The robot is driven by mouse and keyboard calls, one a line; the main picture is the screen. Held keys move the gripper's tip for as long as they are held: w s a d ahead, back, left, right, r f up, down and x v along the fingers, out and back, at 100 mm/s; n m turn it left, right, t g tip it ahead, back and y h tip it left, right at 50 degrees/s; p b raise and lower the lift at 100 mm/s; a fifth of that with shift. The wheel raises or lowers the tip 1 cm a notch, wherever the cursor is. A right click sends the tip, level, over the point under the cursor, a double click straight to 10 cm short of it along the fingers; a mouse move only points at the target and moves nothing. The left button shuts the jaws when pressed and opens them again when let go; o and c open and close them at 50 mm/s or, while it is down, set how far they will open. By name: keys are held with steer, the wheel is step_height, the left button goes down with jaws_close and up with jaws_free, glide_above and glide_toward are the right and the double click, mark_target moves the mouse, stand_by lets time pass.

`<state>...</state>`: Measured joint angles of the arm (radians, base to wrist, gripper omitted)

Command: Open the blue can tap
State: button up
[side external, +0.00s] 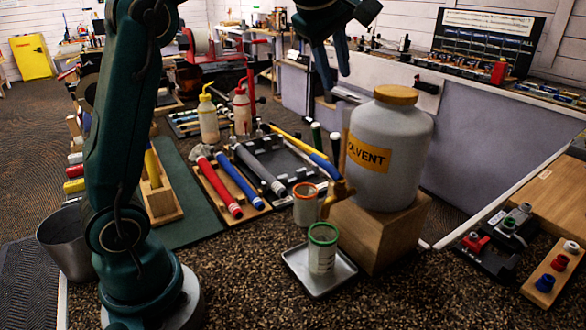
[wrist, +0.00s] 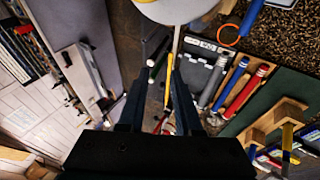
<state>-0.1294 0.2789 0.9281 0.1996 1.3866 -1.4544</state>
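No blue can shows; a pale grey-white solvent can (side external: 388,140) with a tan lid and a yellow SOLVENT label stands upright on a wooden block (side external: 380,235). A brass-coloured tap (side external: 341,192) sits low on its left front, above a green-rimmed cup (side external: 322,248). My gripper (side external: 333,82) is open and empty, above and behind the can's left side, fingers pointing down and apart from it. In the wrist view, my gripper's two fingers (wrist: 160,72) are spread with nothing between them. Part of a pale round body, likely the can (wrist: 175,8), shows at the top edge there.
The green-rimmed cup stands on a metal tray (side external: 300,270); an orange-rimmed cup (side external: 305,205) is behind it. Golf grips (side external: 238,180) lie on a rack at left. Two squeeze bottles (side external: 208,120) stand farther back. A grey partition (side external: 480,150) is behind the can.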

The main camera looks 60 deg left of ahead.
steer(key=s+d+f+m+g+h, duration=0.1)
steer(key=s+d+g+h, duration=0.2)
steer(key=s+d, duration=0.45)
glide_above(327, 165)
steer(key=shift+s+x, duration=0.6)
steer(key=shift+x, duration=1.95)
steer(key=shift+g, duration=0.3)
steer(key=shift+d+f, duration=0.2)
steer(key=shift+f, duration=1.2)
steer(key=shift+d+f, duration=0.15)
steer(key=shift+f, duration=1.25)
jaws_close()
steer(key=n, duration=0.4)
steer(key=shift+s+d+y, duration=0.25)
steer(key=shift+s+y, duration=0.05)
steer(key=shift+s, duration=0.05)
steer(key=n, duration=0.3)
steer(key=shift+s+d+y, duration=0.15)
steer(key=shift+s+y, duration=0.1)
steer(key=shift+y, duration=0.05)
